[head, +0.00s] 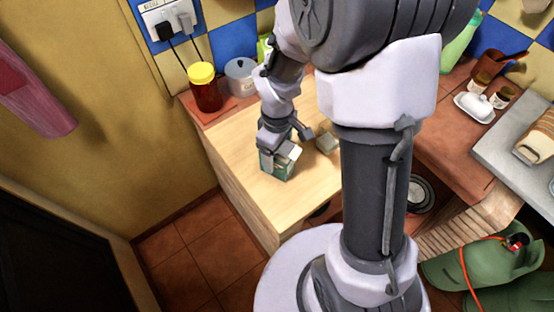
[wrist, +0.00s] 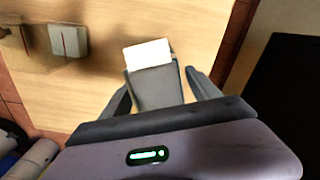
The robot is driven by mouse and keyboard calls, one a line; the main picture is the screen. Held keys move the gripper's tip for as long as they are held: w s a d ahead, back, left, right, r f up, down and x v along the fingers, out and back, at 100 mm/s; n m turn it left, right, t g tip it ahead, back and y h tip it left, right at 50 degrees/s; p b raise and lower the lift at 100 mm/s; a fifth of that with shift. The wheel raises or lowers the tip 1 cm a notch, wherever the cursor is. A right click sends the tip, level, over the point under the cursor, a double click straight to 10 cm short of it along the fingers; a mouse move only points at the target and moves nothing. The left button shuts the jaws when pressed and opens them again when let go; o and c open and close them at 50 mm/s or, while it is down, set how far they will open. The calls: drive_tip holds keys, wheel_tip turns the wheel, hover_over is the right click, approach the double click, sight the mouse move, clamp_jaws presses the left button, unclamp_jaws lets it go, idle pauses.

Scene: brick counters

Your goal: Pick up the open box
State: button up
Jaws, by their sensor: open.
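The open box (head: 279,165) is small and green with a raised white flap, standing upright on the light wooden counter. In the wrist view the open box (wrist: 156,86) looks dark grey, with its pale flap pointing away from me. My gripper (head: 287,147) is open and low over the counter at the box. In the wrist view my gripper (wrist: 158,84) has one finger on each side of the box, with narrow gaps showing. Part of the box is hidden by a finger in the head view.
A small greyish block (head: 326,143) lies on the wooden counter (head: 235,135) close to the right of the box. A yellow-lidded jar (head: 205,92) and a grey canister (head: 240,78) stand at the back. Bare wood is left of the box.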

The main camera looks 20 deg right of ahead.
drive_tip(key=shift+r, duration=0.15)
drive_tip(key=shift+c, duration=0.6)
clamp_jaws()
drive_tip(key=r+p, duration=0.1)
drive_tip(key=r, duration=0.1)
drive_tip(key=s+r+p, duration=0.1)
drive_tip(key=r, duration=0.1)
drive_tip(key=s+d+r+b, duration=0.1)
drive_tip(key=s+d+b, duration=0.1)
drive_tip(key=s+b, duration=0.6)
drive_tip(key=shift+s+d, duration=0.3)
drive_tip(key=shift+s, duration=3.15)
